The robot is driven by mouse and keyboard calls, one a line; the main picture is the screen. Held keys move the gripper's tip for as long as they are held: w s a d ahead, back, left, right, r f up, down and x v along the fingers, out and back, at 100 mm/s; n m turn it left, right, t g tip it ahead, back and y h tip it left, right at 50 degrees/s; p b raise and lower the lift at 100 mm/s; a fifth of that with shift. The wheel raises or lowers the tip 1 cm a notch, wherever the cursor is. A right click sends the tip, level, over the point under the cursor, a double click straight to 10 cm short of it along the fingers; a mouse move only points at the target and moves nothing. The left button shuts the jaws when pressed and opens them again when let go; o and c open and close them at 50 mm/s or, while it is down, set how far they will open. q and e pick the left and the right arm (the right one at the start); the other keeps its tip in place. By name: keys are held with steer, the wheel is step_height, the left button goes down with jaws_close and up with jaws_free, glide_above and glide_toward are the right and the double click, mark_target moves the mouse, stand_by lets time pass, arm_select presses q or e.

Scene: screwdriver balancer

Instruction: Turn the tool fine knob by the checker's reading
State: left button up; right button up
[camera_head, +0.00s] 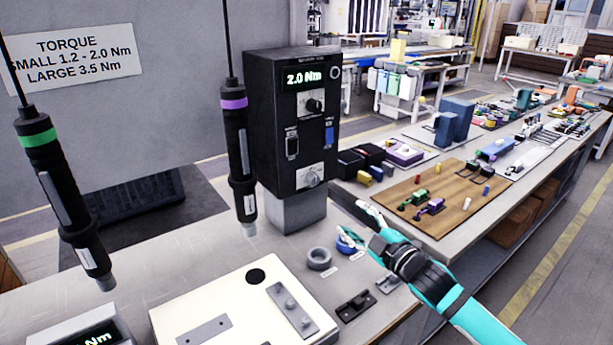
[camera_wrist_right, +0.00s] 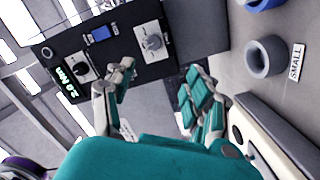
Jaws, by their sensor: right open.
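A black control box (camera_head: 291,125) on a grey stand shows "2.0 Nm" on its display. It carries an upper knob (camera_head: 312,104), a blue switch and a silver lower knob (camera_head: 312,176), which also shows in the right wrist view (camera_wrist_right: 152,42). A tool with a purple ring (camera_head: 239,150) and a tool with a green ring (camera_head: 62,195) hang on cables, apart from the bench. A display unit (camera_head: 60,325) at the lower left is cut off; only "Nm" is readable. My right gripper (camera_head: 353,217) is open and empty, right of the box and apart from it. My left gripper is out of view.
A grey ring (camera_head: 319,259) labelled SMALL and a blue ring (camera_head: 347,246) lie on the bench below my right gripper. A cream fixture plate (camera_head: 235,305) lies in front. A torque sign (camera_head: 75,60) hangs behind. A wooden board (camera_head: 425,225) with small parts lies right.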

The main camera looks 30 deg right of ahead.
steer(key=w, duration=0.1)
glide_toward(316, 182)
steer(key=w+p, duration=0.1)
steer(key=w, duration=0.7)
steer(key=shift+w, duration=0.65)
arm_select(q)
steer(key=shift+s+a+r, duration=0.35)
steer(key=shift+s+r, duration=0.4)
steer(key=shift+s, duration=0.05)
arm_select(e)
jaws_close()
